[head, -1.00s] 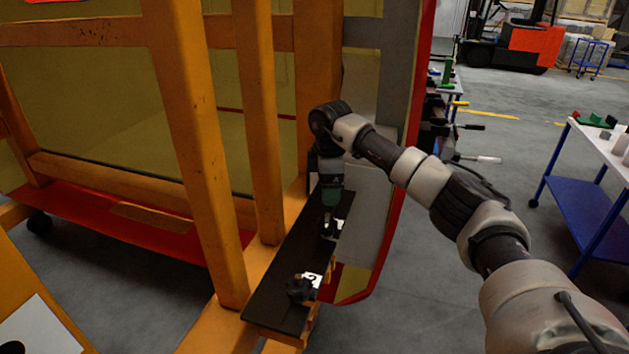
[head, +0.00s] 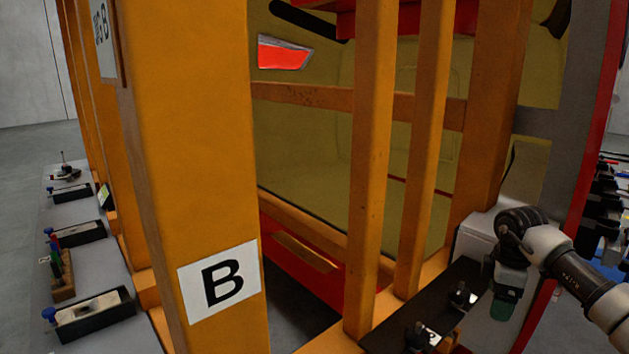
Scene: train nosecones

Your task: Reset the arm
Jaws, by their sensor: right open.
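My right arm (head: 575,268) comes in from the right edge, with its dark wrist joint near the orange frame. My right gripper (head: 503,314) hangs below the wrist, with a dark green part at its lower end. It is open, and I see nothing held in it. It is beside the right edge of a dark shelf (head: 397,318), though its exact height over the shelf is hard to tell. Two small dark-and-silver fittings, one farther back (head: 462,297) and one nearer (head: 418,338), stand on the shelf. My left gripper is not in view.
A thick orange post (head: 195,150) with a "B" sign (head: 219,281) fills the left middle. Thinner orange posts (head: 369,170) stand before a yellowish nosecone (head: 305,150). A grey bench (head: 105,325) at left carries several blue-knobbed tools. Dark items line the far right edge.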

